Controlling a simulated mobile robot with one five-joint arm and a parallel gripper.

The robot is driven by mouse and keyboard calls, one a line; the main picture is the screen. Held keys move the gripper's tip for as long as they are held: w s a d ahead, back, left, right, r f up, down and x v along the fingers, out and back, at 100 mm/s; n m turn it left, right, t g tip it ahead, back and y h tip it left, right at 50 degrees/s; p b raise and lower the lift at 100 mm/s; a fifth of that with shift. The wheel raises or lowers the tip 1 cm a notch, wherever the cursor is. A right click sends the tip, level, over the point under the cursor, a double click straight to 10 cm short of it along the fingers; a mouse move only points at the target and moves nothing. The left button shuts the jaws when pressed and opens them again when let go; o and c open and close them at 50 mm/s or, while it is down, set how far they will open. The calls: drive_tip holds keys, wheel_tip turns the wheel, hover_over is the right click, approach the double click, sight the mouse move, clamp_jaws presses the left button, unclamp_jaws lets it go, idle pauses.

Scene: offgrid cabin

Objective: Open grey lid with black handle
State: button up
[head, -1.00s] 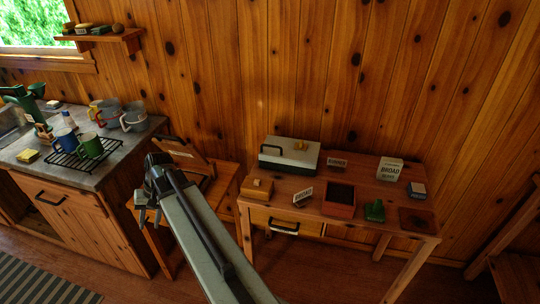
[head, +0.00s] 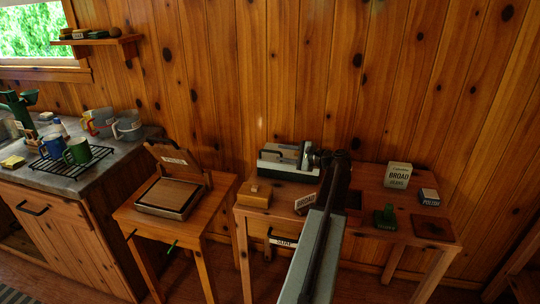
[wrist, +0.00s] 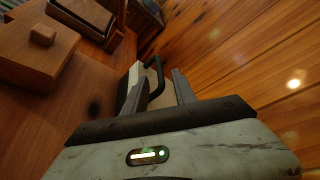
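The grey lid (head: 276,154) tops a dark-sided box at the back left of the table. Its black handle (wrist: 157,68) shows in the wrist view as a bent bar on the lid's side. My gripper (head: 307,153) is over the right part of the lid in the head view and hides that part. In the wrist view my gripper (wrist: 157,88) looks open, with the handle showing between its fingers. I cannot tell whether a finger touches the handle. The lid looks closed in the head view.
A wooden box with a knob (head: 255,194) stands in front of the lidded box. A bean packet (head: 397,175), a polish box (head: 429,197) and a green stamp (head: 385,217) stand on the right. The wall is close behind.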

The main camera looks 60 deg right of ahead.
sight(273, 152)
drive_tip(key=b+x, duration=0.1)
drive_tip(key=x, duration=0.5)
drive_tip(key=shift+w+f, duration=0.15)
drive_tip(key=shift+w, duration=0.1)
clamp_jaws()
idle(1.1)
